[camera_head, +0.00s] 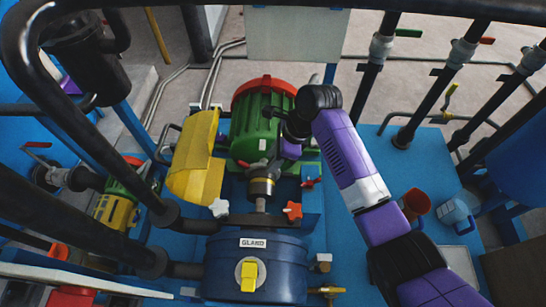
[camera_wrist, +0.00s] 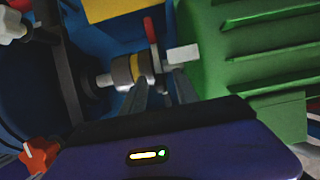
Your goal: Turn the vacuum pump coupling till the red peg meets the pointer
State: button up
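The coupling (camera_head: 261,187) is a bronze-brown drum on the shaft between the green motor (camera_head: 262,125) and the blue gland housing (camera_head: 256,268). In the wrist view the coupling (camera_wrist: 124,73) has a yellow band. A red peg (camera_wrist: 150,30) sticks up beside its motor-side end, and a red piece (camera_head: 243,163) shows there in the head view. A white block (camera_wrist: 183,54) stands right of the peg, apart from it; I cannot tell whether it is the pointer. My gripper (camera_wrist: 161,82) has its two fingers apart at the coupling's motor end. Contact is unclear.
A yellow guard (camera_head: 196,155) stands open left of the coupling. Red (camera_head: 292,211) and white (camera_head: 219,208) star knobs flank the shaft. Dark pipes (camera_head: 75,110) cross the left side and top.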

grip_shut()
dwell(1.5)
